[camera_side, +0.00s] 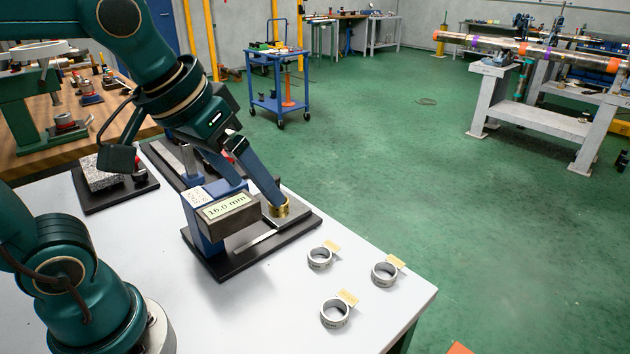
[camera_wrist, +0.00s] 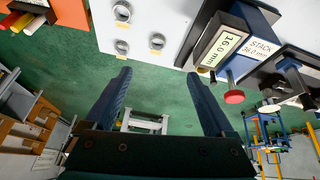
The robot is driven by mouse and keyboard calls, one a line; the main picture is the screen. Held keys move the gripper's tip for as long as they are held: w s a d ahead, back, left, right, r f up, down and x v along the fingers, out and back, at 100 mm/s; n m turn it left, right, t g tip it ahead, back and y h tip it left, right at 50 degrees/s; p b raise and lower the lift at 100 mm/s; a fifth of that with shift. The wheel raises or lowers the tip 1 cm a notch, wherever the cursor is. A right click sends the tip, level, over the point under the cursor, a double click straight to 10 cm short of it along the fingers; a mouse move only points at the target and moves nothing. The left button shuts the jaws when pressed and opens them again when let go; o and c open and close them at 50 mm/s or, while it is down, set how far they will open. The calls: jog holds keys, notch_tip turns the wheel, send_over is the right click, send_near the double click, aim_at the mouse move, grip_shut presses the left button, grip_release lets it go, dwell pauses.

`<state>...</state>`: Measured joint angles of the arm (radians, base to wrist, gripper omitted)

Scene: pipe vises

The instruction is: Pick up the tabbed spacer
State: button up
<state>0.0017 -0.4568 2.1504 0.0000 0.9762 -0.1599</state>
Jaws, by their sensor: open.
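Three grey ring spacers with yellow tabs lie on the white table in the side view: a back-left tabbed spacer (camera_side: 313,264), a right tabbed spacer (camera_side: 378,280) and a front tabbed spacer (camera_side: 327,320). They look alike, and I cannot tell which one is meant. In the wrist view, the spacers (camera_wrist: 122,46) show at the top, beyond the fingertips. My gripper (camera_side: 261,194) is open above the gauge's base, apart from the three spacers. In the wrist view, my gripper (camera_wrist: 158,75) has nothing between its blue fingers but a view of green floor.
A gauge (camera_side: 230,212) reading 16.0 mm stands on a black base, close to my gripper. A brass ring-like part (camera_side: 286,208) shows by one fingertip; contact is unclear. A granite block (camera_side: 100,172) stands at the back left. The table front left of the spacers is clear.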

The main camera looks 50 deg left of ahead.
jog(key=w+f+n+g, duration=0.1)
jog(key=w+g, duration=0.1)
jog(key=w, duration=0.4)
jog(key=g, duration=0.3)
send_over(321, 260)
notch_tip(321, 260, down, 11)
jog(key=shift+n, duration=0.4)
notch_tip(321, 260, down, 6)
jog(key=shift+s+f, duration=0.1)
jog(key=shift+f, duration=0.65)
grip_shut()
